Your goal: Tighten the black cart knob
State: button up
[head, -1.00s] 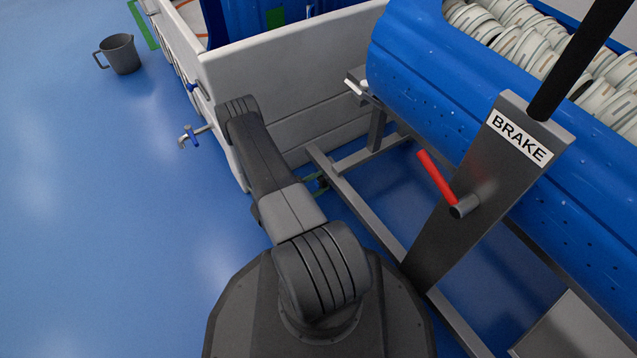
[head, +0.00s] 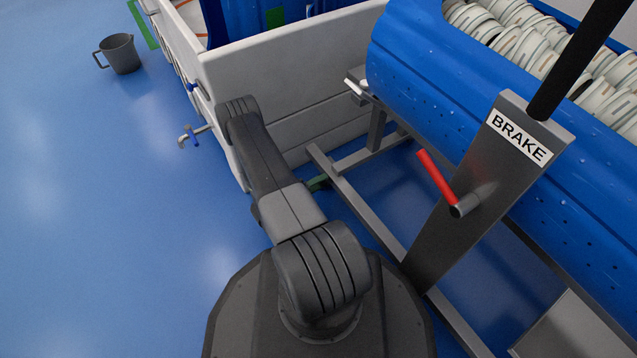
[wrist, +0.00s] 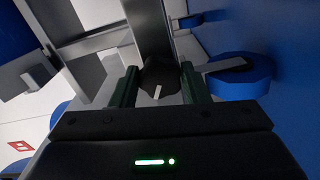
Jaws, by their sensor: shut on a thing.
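In the wrist view the black knob (wrist: 152,76) sits between the two dark green fingers of my gripper (wrist: 159,72), at the foot of a grey metal bar. The gripper is shut on it. A short pale mark shows on the knob's near face. In the head view my arm hides the knob and most of the gripper; only a small dark green part (head: 318,183) shows past the arm, by the cart's grey frame (head: 357,201).
A grey post labelled BRAKE (head: 488,190) with a red lever (head: 437,178) stands right of my arm. Behind it is a blue tub (head: 430,75) of stacked dishes. A white tub wall (head: 300,75) with a tap (head: 190,136) is ahead. Left floor is open, except a grey jug (head: 120,54).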

jog(key=shift+m, duration=1.1)
jog(key=o, duration=1)
jog(key=shift+c, duration=0.2)
jog(key=p+v, duration=0.3)
jog(key=v, duration=1)
jog(key=shift+s+a, duration=0.25)
jog(key=shift+a, duration=0.1)
